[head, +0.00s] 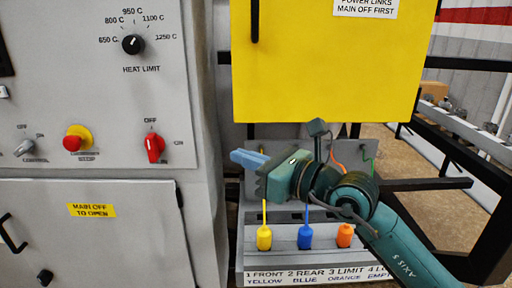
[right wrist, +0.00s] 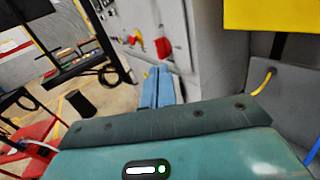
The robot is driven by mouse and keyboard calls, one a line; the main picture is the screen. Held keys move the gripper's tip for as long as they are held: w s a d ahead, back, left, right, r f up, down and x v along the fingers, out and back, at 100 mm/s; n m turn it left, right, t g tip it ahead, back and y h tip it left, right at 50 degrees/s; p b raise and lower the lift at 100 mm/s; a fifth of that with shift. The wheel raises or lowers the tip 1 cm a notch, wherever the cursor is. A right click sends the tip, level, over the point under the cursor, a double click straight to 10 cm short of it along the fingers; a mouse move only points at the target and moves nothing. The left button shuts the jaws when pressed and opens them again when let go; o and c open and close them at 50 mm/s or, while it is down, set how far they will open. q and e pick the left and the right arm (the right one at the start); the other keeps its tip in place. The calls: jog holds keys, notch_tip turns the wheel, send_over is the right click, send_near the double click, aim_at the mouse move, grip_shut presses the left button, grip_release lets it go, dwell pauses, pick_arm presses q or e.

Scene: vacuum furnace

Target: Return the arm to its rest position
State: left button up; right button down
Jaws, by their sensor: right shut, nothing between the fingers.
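My right arm comes in from the lower right in the head view. Its gripper (head: 240,157) points left, in front of the open-fronted link panel and below the yellow cover. Its blue fingers lie together with nothing between them. In the right wrist view the fingers (right wrist: 157,86) are also closed and point toward the grey control cabinet, apart from its red switch. My left arm and gripper are not in view.
A yellow cover (head: 325,62) hangs above the arm. Below the gripper are yellow (head: 264,238), blue (head: 305,237) and orange (head: 345,236) plugs on cables. The grey cabinet (head: 80,150) at left carries a red switch (head: 154,147) and emergency stop (head: 77,138). Black rails stand at right.

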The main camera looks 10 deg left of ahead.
jog(key=s+d+f+m+t+h, duration=0.25)
jog(key=d+f+m, duration=0.3)
jog(key=m, duration=0.55)
jog(key=s+d+f+m+t+h+p, duration=0.15)
jog(key=d+f+m+t, duration=0.25)
jog(key=f+m, duration=0.45)
jog(key=s+d+f+m+t+h, duration=0.1)
jog(key=d+f+m+t+h, duration=0.3)
jog(key=m, duration=0.8)
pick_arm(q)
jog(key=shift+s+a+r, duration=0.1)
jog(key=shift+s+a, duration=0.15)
pick_arm(e)
jog(key=s+d+f+m+g+h, duration=0.2)
jog(key=s+d+f+m+g, duration=0.2)
jog(key=f, duration=0.6)
jog(key=s+d+f+m+g+h, duration=0.2)
jog(key=s+d+f+m+g, duration=0.2)
jog(key=s+f+m, duration=0.5)
jog(key=shift+s+f+h, duration=0.3)
jog(key=shift+s+f, duration=0.55)
jog(key=shift+s, duration=0.4)
jog(key=shift+m+g, duration=0.25)
